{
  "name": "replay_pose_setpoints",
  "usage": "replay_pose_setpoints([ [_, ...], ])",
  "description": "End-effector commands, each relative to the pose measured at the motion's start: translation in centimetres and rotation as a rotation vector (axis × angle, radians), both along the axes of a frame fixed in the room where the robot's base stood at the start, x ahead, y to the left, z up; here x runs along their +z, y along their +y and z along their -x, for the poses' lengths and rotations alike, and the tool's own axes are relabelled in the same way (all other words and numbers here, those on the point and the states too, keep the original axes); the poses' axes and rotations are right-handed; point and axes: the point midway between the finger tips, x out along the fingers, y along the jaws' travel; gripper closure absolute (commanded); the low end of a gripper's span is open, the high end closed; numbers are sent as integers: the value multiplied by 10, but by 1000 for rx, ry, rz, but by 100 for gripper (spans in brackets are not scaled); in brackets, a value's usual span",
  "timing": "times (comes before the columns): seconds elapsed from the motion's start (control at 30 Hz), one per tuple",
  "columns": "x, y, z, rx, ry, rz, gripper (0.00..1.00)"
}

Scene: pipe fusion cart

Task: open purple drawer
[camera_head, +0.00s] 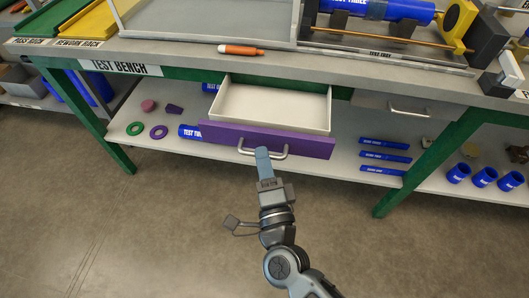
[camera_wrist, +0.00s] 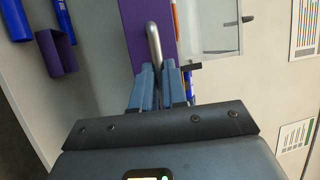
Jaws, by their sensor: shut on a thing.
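The purple drawer (camera_head: 300,141) under the test bench is pulled out, and its pale, empty-looking inside shows from above. A silver bar handle (camera_head: 280,154) is fixed to its purple front. My gripper (camera_head: 262,153) is shut on this handle. In the wrist view the purple front (camera_wrist: 140,22) stands beyond my gripper (camera_wrist: 160,68), and the silver handle (camera_wrist: 154,42) runs down between the two blue-grey fingers. The fingertips partly hide the handle.
The bench top (camera_head: 180,50) holds an orange-tipped tool (camera_head: 240,50) and a blue test tube rig (camera_head: 385,9). The lower shelf (camera_head: 345,172) carries blue tubes, rings and small parts. A grey drawer (camera_head: 390,106) is at the right. The floor in front is clear.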

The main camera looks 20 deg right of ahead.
Motion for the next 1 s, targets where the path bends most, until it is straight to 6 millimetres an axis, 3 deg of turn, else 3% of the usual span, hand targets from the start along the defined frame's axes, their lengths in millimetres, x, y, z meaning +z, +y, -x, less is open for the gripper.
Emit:
replay_pose_setpoints([
  [0.17,-1,0,0,0,2,0,100],
  [0.2,-1,0,0,0,2,0,85],
  [0.43,-1,0,0,0,1,0,63],
  [0.77,-2,0,5,1,1,0,62],
  [1.0,-10,3,41,1,3,0,62],
])
